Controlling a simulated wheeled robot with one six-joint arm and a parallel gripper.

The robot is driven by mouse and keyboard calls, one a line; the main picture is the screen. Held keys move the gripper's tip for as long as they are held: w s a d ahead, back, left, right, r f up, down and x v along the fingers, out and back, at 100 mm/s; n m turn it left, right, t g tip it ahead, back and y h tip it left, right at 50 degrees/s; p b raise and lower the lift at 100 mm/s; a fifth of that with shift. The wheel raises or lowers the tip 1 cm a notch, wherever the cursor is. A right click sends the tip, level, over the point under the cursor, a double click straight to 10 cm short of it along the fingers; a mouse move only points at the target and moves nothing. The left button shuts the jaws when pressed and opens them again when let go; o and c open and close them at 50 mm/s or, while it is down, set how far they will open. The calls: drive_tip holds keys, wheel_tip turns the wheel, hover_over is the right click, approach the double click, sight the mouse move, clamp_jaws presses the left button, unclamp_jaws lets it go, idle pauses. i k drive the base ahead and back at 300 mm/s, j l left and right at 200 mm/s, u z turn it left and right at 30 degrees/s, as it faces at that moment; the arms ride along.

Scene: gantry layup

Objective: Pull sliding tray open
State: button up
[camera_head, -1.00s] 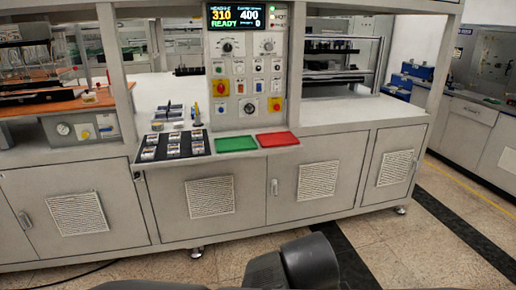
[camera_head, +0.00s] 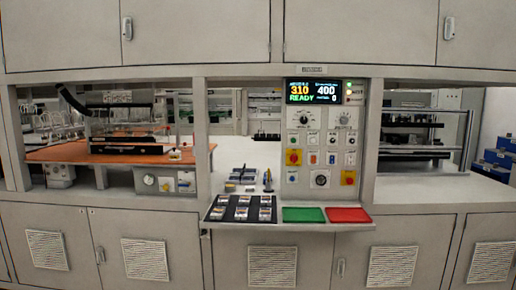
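I cannot tell for sure which part is the sliding tray. A grey shelf (camera_head: 290,227) juts out from the cabinet front below the control panel. On it lie a black tray (camera_head: 240,208) with several small pale-topped items in rows, a green tray (camera_head: 303,215) and a red tray (camera_head: 348,215). In the left bay, an orange-brown flat surface (camera_head: 66,153) carries a dark clamp-like fixture (camera_head: 125,149). In the right bay stands a rack-like metal frame (camera_head: 415,138). My gripper is not in view, so its state and any hold are hidden.
The control panel (camera_head: 321,137) has knobs, switches and a lit display (camera_head: 314,91) reading READY. Closed cabinet doors with vents (camera_head: 145,259) run along the bottom, and closed upper cabinets (camera_head: 200,35) run above. Blue boxes (camera_head: 497,165) stand at far right. No floor shows.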

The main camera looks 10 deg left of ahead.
sight(147, 150)
drive_tip(key=u, duration=1.25)
